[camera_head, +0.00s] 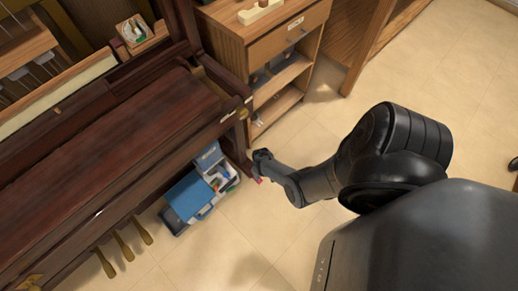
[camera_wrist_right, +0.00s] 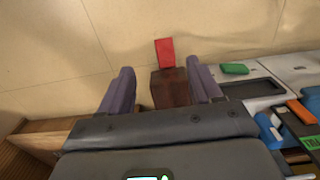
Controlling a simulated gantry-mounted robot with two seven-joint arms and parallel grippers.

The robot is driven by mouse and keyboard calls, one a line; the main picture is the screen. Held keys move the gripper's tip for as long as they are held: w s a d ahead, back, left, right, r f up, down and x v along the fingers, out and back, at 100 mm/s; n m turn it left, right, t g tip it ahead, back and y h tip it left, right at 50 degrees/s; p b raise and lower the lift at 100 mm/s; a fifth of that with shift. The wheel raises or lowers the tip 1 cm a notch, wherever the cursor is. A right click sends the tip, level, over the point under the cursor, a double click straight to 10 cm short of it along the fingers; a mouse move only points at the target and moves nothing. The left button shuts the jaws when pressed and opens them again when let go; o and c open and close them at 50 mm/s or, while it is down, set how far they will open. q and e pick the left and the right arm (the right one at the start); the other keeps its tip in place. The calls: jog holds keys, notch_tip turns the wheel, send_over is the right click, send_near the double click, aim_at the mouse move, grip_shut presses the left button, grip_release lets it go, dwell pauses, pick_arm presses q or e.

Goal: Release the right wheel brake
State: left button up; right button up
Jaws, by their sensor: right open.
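The right wheel brake is a small red tab (camera_wrist_right: 165,52) at the end of a dark reddish-brown wooden piano leg (camera_wrist_right: 170,88) in the right wrist view. In the head view a sliver of the red tab (camera_head: 259,181) shows by the foot of the piano's right front leg. My right gripper (camera_head: 263,160) is low beside that leg, partly hiding the tab. In the right wrist view my right gripper (camera_wrist_right: 159,68) is open, with its fingers either side of the leg end; the red tab lies just beyond the fingertips. I cannot tell whether they touch the wood.
The brown piano (camera_head: 110,130) fills the left, with brass pedals (camera_head: 124,247) below. A grey bin (camera_head: 222,180) with a blue folder (camera_head: 188,197) stands left of my gripper. A wooden cabinet (camera_head: 225,35) stands behind. Open tiled floor (camera_head: 420,75) lies to the right.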

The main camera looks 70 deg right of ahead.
jog(key=f+b, duration=0.3)
jog(key=w+f+b, duration=0.1)
jog(key=f+b, duration=0.2)
jog(key=f, duration=0.1)
jog(key=f+b, duration=0.3)
jog(key=f, duration=0.1)
jog(key=shift+w+d+b, duration=0.25)
jog(key=shift+d+b, duration=0.05)
jog(key=shift+b, duration=0.05)
pick_arm(q)
notch_tip(320, 180, down, 12)
jog(key=shift+r+b, duration=0.25)
jog(key=shift+b, duration=0.15)
pick_arm(e)
jog(key=shift+w+a+f, duration=0.1)
jog(key=shift+a+f, duration=0.05)
jog(key=shift+f, duration=0.35)
pick_arm(q)
jog(key=shift+s, duration=0.15)
pick_arm(e)
jog(key=shift+c, duration=0.3)
